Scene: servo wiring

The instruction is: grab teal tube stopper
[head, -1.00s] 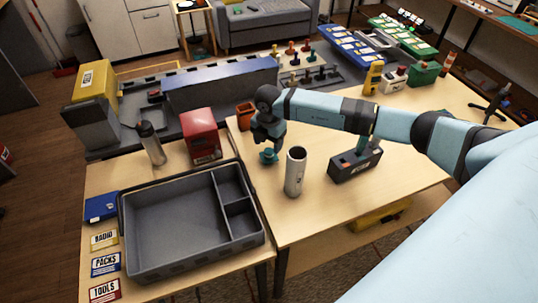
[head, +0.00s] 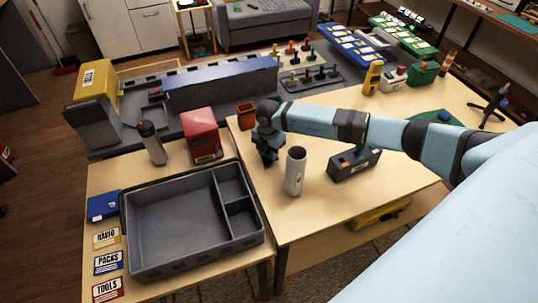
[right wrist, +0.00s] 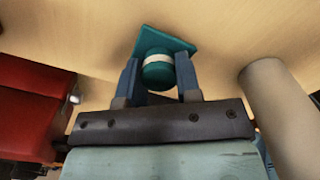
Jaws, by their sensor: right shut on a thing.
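The teal tube stopper (right wrist: 158,70) shows in the right wrist view, a short teal cylinder with a pale band and a square teal plate at its far end. My right gripper (right wrist: 158,78) is shut on it, one blue finger on each side. In the head view the right gripper (head: 268,160) is low over the table, left of the grey-white tube (head: 294,172), and hides the stopper. The tube stands upright and also shows in the right wrist view (right wrist: 280,110), apart from the gripper. My left gripper is not in view.
A dark box (head: 354,164) sits right of the tube. A red box (head: 205,136) and a metal bottle (head: 152,143) stand left of the gripper. An empty grey tray (head: 175,225) with compartments is at the front left.

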